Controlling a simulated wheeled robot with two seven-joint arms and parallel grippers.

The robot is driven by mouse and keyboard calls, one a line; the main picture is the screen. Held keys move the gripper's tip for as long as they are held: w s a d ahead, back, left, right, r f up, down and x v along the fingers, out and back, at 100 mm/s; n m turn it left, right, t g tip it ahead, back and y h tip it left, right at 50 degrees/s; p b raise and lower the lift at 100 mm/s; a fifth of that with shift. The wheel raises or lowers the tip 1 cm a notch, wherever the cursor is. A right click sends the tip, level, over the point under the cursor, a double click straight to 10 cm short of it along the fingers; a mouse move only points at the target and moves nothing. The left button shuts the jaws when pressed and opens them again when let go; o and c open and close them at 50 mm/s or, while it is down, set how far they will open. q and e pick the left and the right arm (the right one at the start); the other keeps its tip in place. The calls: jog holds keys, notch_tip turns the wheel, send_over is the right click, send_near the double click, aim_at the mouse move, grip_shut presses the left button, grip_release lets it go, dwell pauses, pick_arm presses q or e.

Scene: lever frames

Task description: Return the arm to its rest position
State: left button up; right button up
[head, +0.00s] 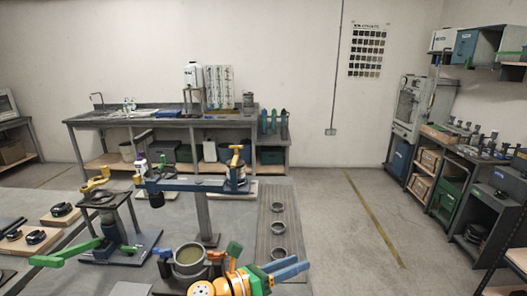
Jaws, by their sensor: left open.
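My left gripper (303,263), orange and white with blue fingers, shows at the bottom centre and points right. Its fingers are open and I see nothing between them. Just left of it is a round metal cup (189,260) on a dark base, with a small green block and a blue part around it; whether the gripper touches this fixture I cannot tell. Further left stands a lever frame (105,199) with a yellow lever on top and a green handle (70,254) low in front. Behind the cup, a grey post carries a blue-grey crossbar (190,185). My right gripper is not in view.
A grey strip with several metal rings (278,228) lies right of the post. A long workbench (150,121) stands against the back wall. Shelves with boxes (430,160) line the right. The floor (350,210) between is open, with a yellow line.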

pick_arm(q)
jog(key=s+a+f+n+t+y, duration=0.25)
jog(key=a+n+y, duration=0.45)
jog(key=n, duration=0.7)
jog(key=s+a+f+n+t+y, duration=0.1)
jog(key=a+f+n+t+y, duration=0.45)
jog(key=n, duration=0.85)
jog(key=s+a+f+n+g+y, duration=0.1)
jog(key=s+a+f+n+g, duration=0.25)
jog(key=s, duration=0.45)
jog(key=s+a+f+n+g+y, duration=0.1)
jog(key=s+a+f+n+g, duration=0.1)
jog(key=s+a+n+g, duration=0.45)
jog(key=s+a+f+n+g, duration=0.1)
jog(key=s+f+n+g, duration=0.15)
jog(key=s, duration=0.65)
jog(key=s+f+g+b, duration=0.1)
jog(key=s+f, duration=0.2)
jog(key=f, duration=1.5)
jog(key=s+a+f+g+b, duration=0.1)
jog(key=s+a+f, duration=0.1)
jog(key=s+f, duration=0.9)
jog(key=shift+s+f, duration=0.4)
jog(key=shift+s, duration=0.4)
